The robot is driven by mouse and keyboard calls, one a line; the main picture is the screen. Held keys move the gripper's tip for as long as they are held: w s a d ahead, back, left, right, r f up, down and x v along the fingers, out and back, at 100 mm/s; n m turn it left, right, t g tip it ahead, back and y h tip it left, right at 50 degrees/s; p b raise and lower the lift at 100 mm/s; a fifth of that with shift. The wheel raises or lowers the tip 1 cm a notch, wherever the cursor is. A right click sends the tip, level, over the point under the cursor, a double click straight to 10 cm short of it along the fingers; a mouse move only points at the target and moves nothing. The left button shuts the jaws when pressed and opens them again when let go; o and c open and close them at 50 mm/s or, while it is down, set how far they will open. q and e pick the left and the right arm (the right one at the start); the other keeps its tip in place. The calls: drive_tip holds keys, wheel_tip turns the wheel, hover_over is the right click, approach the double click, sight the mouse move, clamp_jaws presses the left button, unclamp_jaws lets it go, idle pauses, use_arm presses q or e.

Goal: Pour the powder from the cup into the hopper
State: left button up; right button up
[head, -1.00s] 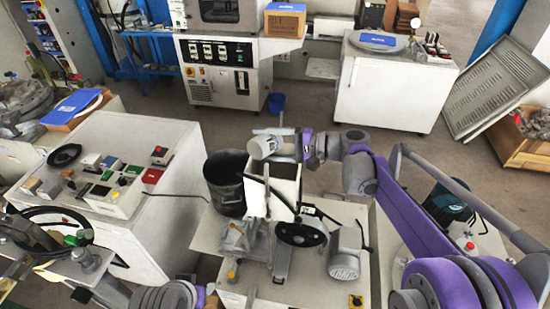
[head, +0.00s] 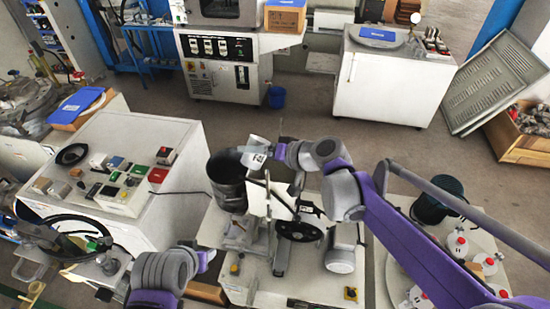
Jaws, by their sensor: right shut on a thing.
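The cup (head: 254,152) is a small pale, see-through-looking vessel, held tilted in my right gripper (head: 266,153). The gripper is shut on it, high over the machine in the middle. The hopper (head: 262,200) is the white open box on that machine, just below the cup and gripper. Whether powder is in the cup or hopper cannot be seen. My left arm enters at the bottom left; its wrist end (head: 203,259) is low beside the machine's table, and its finger state is not clear.
The machine has a black flywheel (head: 299,230) and a grey motor (head: 345,258). A white control console (head: 110,190) is at left. A round table with several white bottles (head: 457,246) and a dark pail (head: 437,200) is at right.

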sight(245, 163)
drive_tip(key=shift+s+a+r+n+t+p, duration=0.1)
drive_tip(key=shift+s+r+n+t+p, duration=0.1)
drive_tip(key=shift+r, duration=0.15)
drive_tip(key=shift+s+a+r+n+t+p, duration=0.1)
drive_tip(key=shift+r+n, duration=0.1)
drive_tip(key=shift+r, duration=0.15)
drive_tip(key=s+a+n+t+h, duration=0.1)
drive_tip(key=s+a+f+n+t+h, duration=0.1)
drive_tip(key=s+n, duration=0.1)
drive_tip(key=shift+a+f, duration=0.15)
drive_tip(key=shift+f, duration=0.05)
use_arm(q)
drive_tip(key=shift+s+b, duration=0.15)
drive_tip(key=shift+b, duration=0.4)
use_arm(e)
drive_tip(key=shift+s+a+f+n+t+h, duration=0.35)
drive_tip(key=shift+s+n+t, duration=0.15)
drive_tip(key=shift+n+t, duration=0.15)
